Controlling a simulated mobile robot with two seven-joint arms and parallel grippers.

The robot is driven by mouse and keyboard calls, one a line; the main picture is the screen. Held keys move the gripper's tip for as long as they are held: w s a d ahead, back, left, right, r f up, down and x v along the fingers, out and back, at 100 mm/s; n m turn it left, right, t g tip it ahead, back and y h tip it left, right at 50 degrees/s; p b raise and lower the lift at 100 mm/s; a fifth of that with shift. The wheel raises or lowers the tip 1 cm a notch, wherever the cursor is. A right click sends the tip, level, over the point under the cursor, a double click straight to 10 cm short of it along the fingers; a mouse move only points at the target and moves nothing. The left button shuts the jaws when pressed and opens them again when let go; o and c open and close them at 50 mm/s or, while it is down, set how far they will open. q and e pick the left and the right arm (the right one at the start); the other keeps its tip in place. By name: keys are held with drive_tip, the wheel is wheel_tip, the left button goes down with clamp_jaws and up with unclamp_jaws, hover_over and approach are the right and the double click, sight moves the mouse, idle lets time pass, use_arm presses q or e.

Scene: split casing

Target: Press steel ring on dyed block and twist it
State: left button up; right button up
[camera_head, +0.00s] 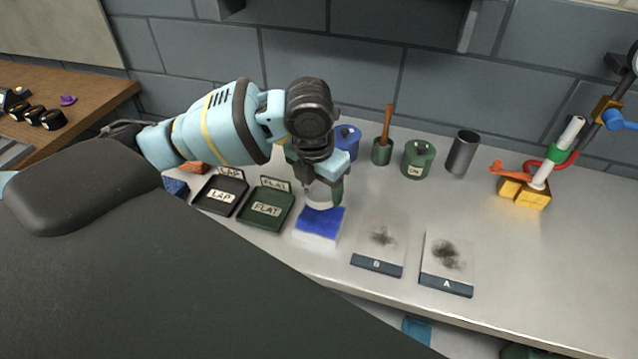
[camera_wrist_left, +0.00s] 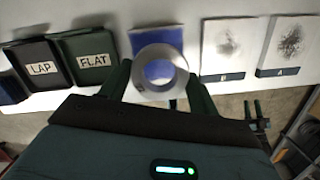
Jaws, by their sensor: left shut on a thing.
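The dyed block (camera_head: 319,226) is a white block with a blue top, near the middle of the bench; its blue top also shows in the left wrist view (camera_wrist_left: 152,40). My left gripper (camera_head: 323,188) is shut on the steel ring (camera_head: 318,201) over the block's far part. In the left wrist view the ring (camera_wrist_left: 138,84) sits between the two fingers, and blue shows through its hole. I cannot tell whether the ring touches the block. My right gripper is not in view.
Left of the block are the black LAP tray (camera_head: 201,200) and the green FLAT tray (camera_head: 248,214). To the right lie smudged plates B (camera_head: 377,266) and A (camera_head: 446,287). Behind stand a green pot (camera_head: 418,160) and a dark cup (camera_head: 462,152).

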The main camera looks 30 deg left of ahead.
sight(321, 217)
use_arm(q)
drive_tip(key=shift+f, duration=0.1)
